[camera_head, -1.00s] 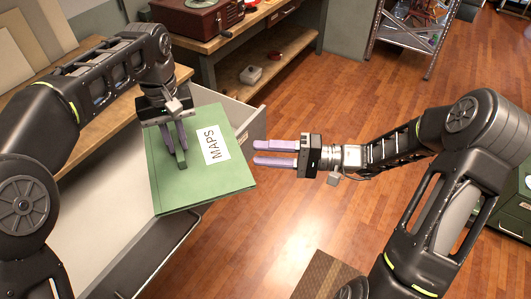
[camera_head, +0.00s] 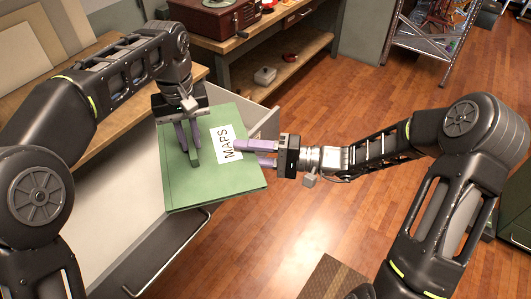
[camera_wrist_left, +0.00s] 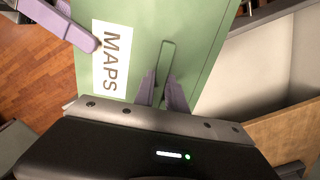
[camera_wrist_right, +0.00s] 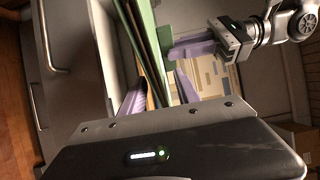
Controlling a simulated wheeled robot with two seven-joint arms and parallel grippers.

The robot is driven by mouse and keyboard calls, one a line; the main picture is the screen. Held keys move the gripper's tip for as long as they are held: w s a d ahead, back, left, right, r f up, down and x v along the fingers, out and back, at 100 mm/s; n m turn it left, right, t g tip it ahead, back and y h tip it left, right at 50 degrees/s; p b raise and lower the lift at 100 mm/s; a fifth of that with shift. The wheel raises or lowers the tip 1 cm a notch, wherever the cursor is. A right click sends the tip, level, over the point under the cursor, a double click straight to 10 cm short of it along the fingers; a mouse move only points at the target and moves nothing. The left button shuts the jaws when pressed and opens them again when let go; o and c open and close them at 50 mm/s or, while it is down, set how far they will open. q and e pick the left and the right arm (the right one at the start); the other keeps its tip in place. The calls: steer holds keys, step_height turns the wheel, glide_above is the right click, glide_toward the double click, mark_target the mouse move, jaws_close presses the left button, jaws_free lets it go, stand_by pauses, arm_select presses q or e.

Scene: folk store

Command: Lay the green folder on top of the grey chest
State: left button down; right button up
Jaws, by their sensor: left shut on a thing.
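The green folder (camera_head: 215,185), with a white MAPS label, is held over an open pale drawer (camera_head: 105,215). My left gripper (camera_head: 188,145) is shut on the green tab on the folder's face; the left wrist view shows the tab (camera_wrist_left: 165,70) between its fingers. My right gripper (camera_head: 262,153) is at the folder's right edge. In the right wrist view its open fingers (camera_wrist_right: 158,95) stand on either side of the folder, seen edge-on. The drawer appears to belong to the grey chest, whose front with handles (camera_wrist_right: 55,40) shows there; its body is mostly hidden by my left arm.
A tan wooden surface (camera_head: 125,128) lies behind the drawer, beside my left arm. A workbench (camera_head: 262,40) with a dark red case (camera_head: 205,15) stands at the back. A metal shelf (camera_head: 425,40) is at upper right. Wood floor (camera_head: 330,225) is open in the middle.

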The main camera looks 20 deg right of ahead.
mark_target(228, 148)
steer(key=shift+x, duration=2.15)
jaws_close()
arm_select(q)
steer(key=c, duration=1.3)
jaws_free()
